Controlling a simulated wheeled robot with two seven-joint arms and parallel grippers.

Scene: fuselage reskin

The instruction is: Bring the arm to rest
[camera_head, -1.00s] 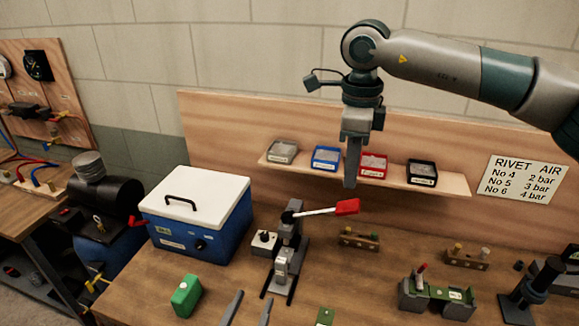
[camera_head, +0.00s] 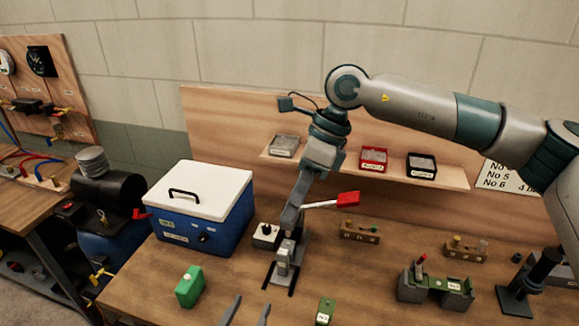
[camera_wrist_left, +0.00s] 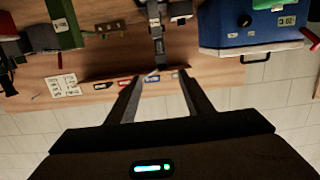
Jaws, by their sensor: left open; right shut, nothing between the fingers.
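My right arm (camera_head: 430,100) reaches in from the right, above the bench. My right gripper (camera_head: 289,218) is shut and empty, tilted down to the left. It overlaps the upper part of the grey lever press (camera_head: 282,255) in the head view; I cannot tell whether they touch. The press's red-handled lever (camera_head: 347,198) sticks out to the right. My left gripper (camera_head: 251,303) shows only its two fingertips at the bottom edge, apart and empty, in front of the press. In the left wrist view its fingers (camera_wrist_left: 160,77) are open with nothing between them.
A blue box with a white lid (camera_head: 202,205) stands left of the press. A shelf (camera_head: 398,178) carries small bins; the blue bin is hidden behind my right gripper. A grey-green fixture (camera_head: 436,290) and wooden blocks stand to the right.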

